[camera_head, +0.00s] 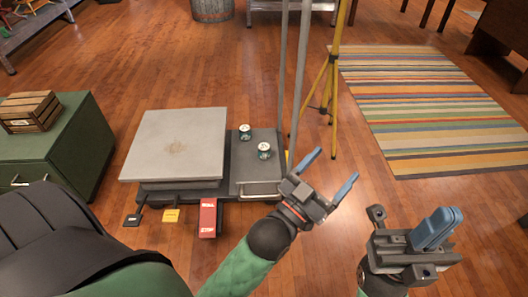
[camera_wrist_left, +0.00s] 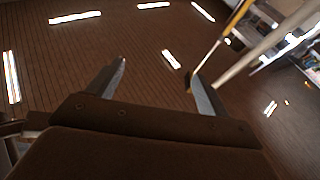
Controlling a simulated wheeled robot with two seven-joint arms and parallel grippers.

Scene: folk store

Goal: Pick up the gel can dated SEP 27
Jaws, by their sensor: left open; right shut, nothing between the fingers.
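Two small cans with pale lids and dark teal sides stand on the dark right-hand part of a low platform. One can (camera_head: 245,132) is farther back and the other can (camera_head: 264,150) is nearer and a little to the right. Their dates are too small to read. My left gripper (camera_head: 331,172) is open and empty, to the right of the cans and apart from them. In the left wrist view its fingers (camera_wrist_left: 158,82) frame bare wooden floor, with no can in sight. My right gripper (camera_head: 436,228) is shut and empty at the lower right.
The dark platform (camera_head: 238,178) also bears a grey slab (camera_head: 178,140) on its left. Grey upright poles (camera_head: 300,80) rise behind the cans, close to a yellow tripod (camera_head: 331,80). A green cabinet (camera_head: 60,140) with a wooden crate (camera_head: 28,111) stands left. A striped rug (camera_head: 430,105) lies right.

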